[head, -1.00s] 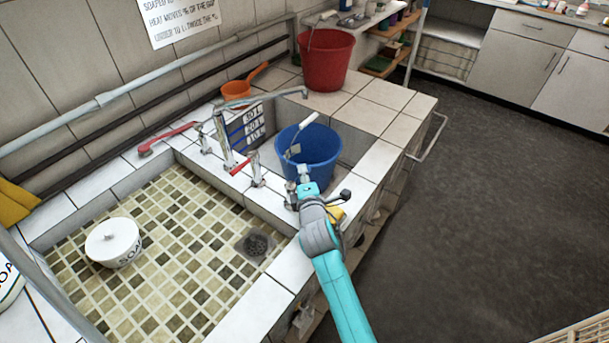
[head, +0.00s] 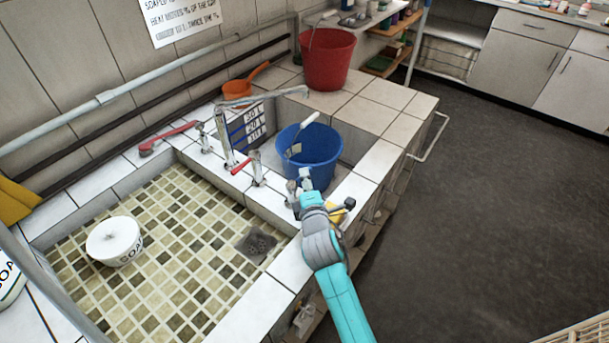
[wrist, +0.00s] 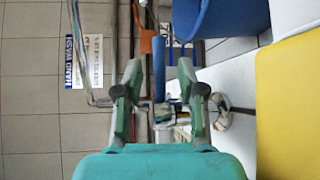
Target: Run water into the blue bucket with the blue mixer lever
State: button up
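The blue bucket (head: 318,158) stands upright in the tiled recess beyond the mixer tap (head: 228,138), its white-gripped handle across its mouth. Its side fills the top right of the wrist view (wrist: 222,14). A red lever (head: 242,167) shows by the tap. My gripper (head: 303,182) is near the bucket's front side. In the wrist view my gripper (wrist: 160,95) is open, its two fingers apart. A blue upright bar (wrist: 158,68), possibly the blue lever, shows between the fingers; I cannot tell its distance. No running water is visible.
A white soap bowl (head: 114,241) sits in the tiled basin (head: 175,285). A red bucket (head: 326,60) and an orange ladle (head: 238,89) stand behind. A red-handled brush (head: 165,138) lies on the back ledge. Yellow material (wrist: 290,90) is close on the wrist view's right.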

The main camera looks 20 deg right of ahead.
jog(key=v, duration=0.9)
dwell(0.3)
